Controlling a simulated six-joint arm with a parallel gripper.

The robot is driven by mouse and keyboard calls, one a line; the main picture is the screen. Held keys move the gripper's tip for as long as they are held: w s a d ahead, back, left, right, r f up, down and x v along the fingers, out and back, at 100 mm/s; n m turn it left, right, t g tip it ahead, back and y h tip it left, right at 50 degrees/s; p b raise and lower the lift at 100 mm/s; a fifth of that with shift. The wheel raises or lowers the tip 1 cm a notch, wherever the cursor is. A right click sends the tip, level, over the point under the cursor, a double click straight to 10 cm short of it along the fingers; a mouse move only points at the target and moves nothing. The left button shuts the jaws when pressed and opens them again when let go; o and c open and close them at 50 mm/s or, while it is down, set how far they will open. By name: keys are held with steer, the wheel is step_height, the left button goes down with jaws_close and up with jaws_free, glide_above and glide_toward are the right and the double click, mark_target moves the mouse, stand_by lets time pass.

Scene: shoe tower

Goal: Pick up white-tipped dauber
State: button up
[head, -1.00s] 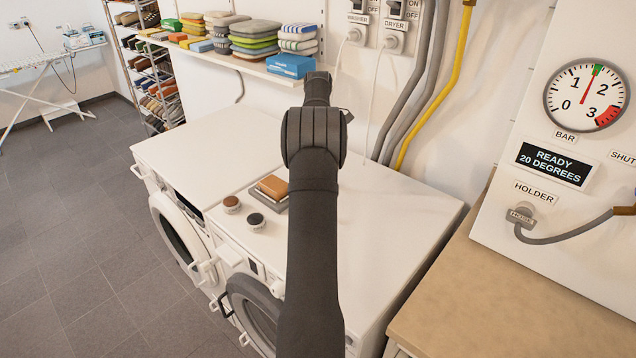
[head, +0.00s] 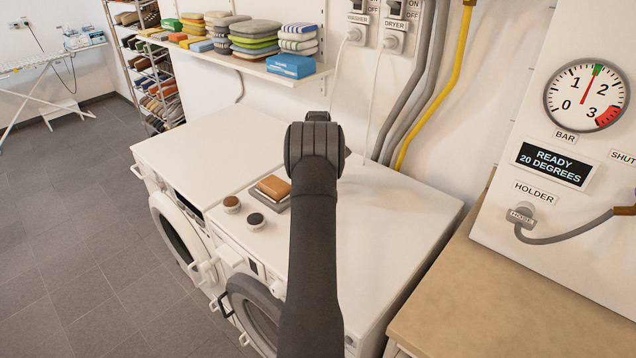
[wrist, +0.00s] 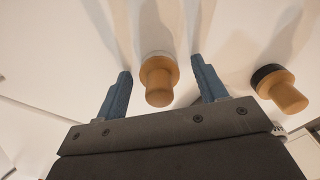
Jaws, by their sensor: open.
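The white-tipped dauber (wrist: 158,82) has a tan wooden handle and a pale tip. In the wrist view it is between the two blue fingers of my gripper (wrist: 160,66), with a visible gap on each side. My gripper is open and holds nothing. A similar dauber with a black tip (wrist: 281,89) is to the right, outside the right finger. In the head view my arm hides the gripper and both daubers.
Two round tins, one brown (head: 231,204) and one dark (head: 256,221), sit on the white machine top (head: 375,215) left of my arm. A tan-brown block (head: 273,188) lies on a grey pad beside them. The top right of my arm is clear.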

steer(key=shift+r, duration=0.1)
steer(key=c, duration=1.1)
steer(key=shift+o, duration=0.2)
steer(key=shift+r, duration=0.65)
step_height(320, 180, up, 3)
steer(key=shift+f, duration=0.2)
steer(key=s+d+r, duration=0.6)
steer(key=d+r, duration=0.1)
steer(key=d, duration=0.2)
steer(key=shift+s+d, duration=0.3)
steer(key=shift+s, duration=0.05)
